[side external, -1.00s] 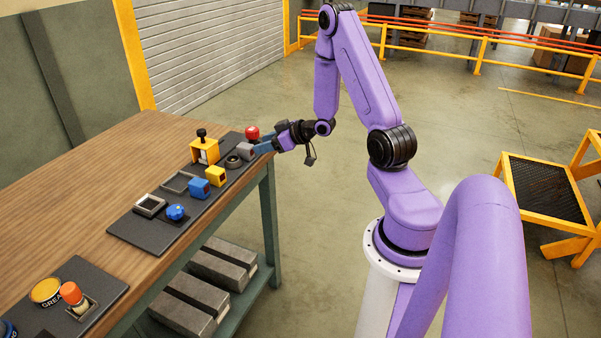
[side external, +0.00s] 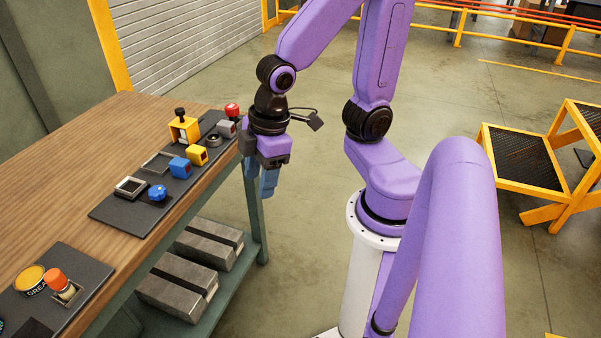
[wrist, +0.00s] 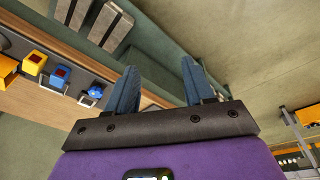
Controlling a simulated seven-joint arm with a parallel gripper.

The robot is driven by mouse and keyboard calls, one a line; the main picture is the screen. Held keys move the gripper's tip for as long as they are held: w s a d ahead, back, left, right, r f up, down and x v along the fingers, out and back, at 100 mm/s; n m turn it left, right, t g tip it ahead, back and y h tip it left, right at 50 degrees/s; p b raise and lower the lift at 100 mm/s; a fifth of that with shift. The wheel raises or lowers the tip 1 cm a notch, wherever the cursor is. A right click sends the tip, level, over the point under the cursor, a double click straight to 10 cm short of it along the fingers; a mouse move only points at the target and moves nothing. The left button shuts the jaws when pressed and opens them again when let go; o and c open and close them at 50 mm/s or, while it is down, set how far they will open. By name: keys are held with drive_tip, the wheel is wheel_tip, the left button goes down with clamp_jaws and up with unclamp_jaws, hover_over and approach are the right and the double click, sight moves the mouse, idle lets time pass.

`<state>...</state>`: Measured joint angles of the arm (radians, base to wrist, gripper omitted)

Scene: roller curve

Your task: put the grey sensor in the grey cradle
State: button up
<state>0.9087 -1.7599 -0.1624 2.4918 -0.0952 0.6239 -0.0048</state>
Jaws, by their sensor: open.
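A grey block with a dark face, which looks like the grey sensor (side external: 226,128), sits near the far end of the black mat. A light grey square frame (side external: 131,188) lies toward the mat's near end, and a dark grey shallow frame (side external: 157,163) lies behind the blue block; I cannot tell which is the grey cradle. The light frame also shows in the wrist view (wrist: 86,100). My gripper (side external: 265,188) points down beside the table's right edge, apart from the sensor. In the wrist view its blue fingers (wrist: 158,85) are spread, with nothing between them.
The black mat (side external: 119,215) also holds a yellow block (side external: 196,154), a blue block (side external: 180,168), a blue knob (side external: 157,193), a round ring (side external: 213,140), a yellow housing (side external: 184,129) and a red button (side external: 232,110). The wooden tabletop (side external: 85,155) is clear behind it.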

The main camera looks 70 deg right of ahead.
drive_tip(key=shift+o, duration=0.5)
drive_tip(key=s+r+n+g, duration=0.1)
drive_tip(key=s, duration=0.6)
drive_tip(key=shift+d+r+n+h, duration=0.2)
drive_tip(key=shift+r+n+h, duration=0.2)
drive_tip(key=o, duration=0.5)
drive_tip(key=shift+s+d+r+g, duration=0.15)
drive_tip(key=shift+s+g, duration=0.15)
drive_tip(key=shift+s, duration=0.15)
drive_tip(key=shift+c, duration=0.2)
drive_tip(key=w+d+r+m+t+h, duration=0.1)
drive_tip(key=w+d+m, duration=0.1)
drive_tip(key=w+m, duration=0.85)
drive_tip(key=w+d+r+m+h, duration=0.15)
drive_tip(key=w+m, duration=0.45)
drive_tip(key=w, duration=1)
drive_tip(key=m+g+h, duration=0.1)
drive_tip(key=m+h, duration=0.2)
drive_tip(key=m, duration=1.1)
hover_over(225, 123)
drive_tip(key=a, duration=0.6)
wheel_tip(225, 123, down, 3)
drive_tip(key=shift+y, duration=0.35)
drive_tip(key=x, duration=1.6)
drive_tip(key=shift+s+f, duration=0.15)
